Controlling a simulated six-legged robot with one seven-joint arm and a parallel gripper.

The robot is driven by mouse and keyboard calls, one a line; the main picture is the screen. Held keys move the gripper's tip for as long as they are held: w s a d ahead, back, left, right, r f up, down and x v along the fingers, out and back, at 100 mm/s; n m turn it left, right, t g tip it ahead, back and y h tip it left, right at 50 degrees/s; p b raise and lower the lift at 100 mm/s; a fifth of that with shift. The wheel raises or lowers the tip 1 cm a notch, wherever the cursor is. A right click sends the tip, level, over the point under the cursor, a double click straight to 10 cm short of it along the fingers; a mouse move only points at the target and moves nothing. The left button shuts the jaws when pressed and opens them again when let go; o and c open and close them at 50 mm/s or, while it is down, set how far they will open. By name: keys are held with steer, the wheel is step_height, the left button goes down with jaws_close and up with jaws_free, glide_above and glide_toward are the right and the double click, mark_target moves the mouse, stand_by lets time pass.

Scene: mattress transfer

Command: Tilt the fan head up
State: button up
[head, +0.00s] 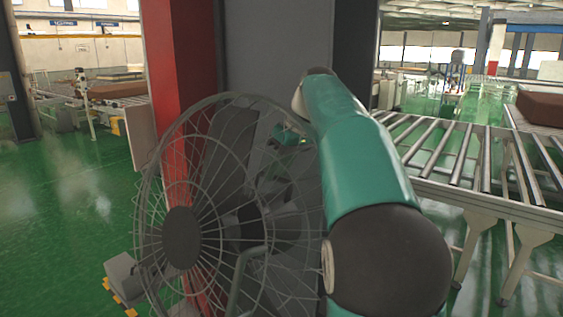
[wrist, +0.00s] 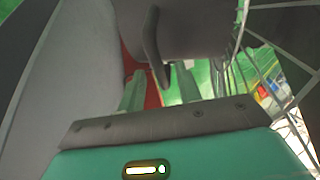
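The fan head (head: 182,238) is a round wire cage with a dark hub, standing upright at the middle left of the head view. Its grey motor housing (wrist: 195,28) and cage wires (wrist: 243,45) show in the wrist view. A dark curved lever (wrist: 152,45) hangs by the housing. My gripper (wrist: 160,86) is behind the fan, with its two pale green fingers apart. The lever's lower end lies between the fingers in the picture; I see gaps at both sides, and cannot tell whether it touches.
A red pillar (head: 182,60) and grey panel stand just behind the fan. A roller conveyor (head: 450,150) runs along the right, with a brown block (head: 540,107) beyond it. A grey box (head: 125,270) sits low left of the fan. Green floor (head: 60,210) is open at left.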

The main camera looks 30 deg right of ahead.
steer(key=v, duration=1.2)
steer(key=shift+f, duration=0.1)
steer(key=x, duration=1.2)
stand_by(0.3)
steer(key=shift+s, duration=0.1)
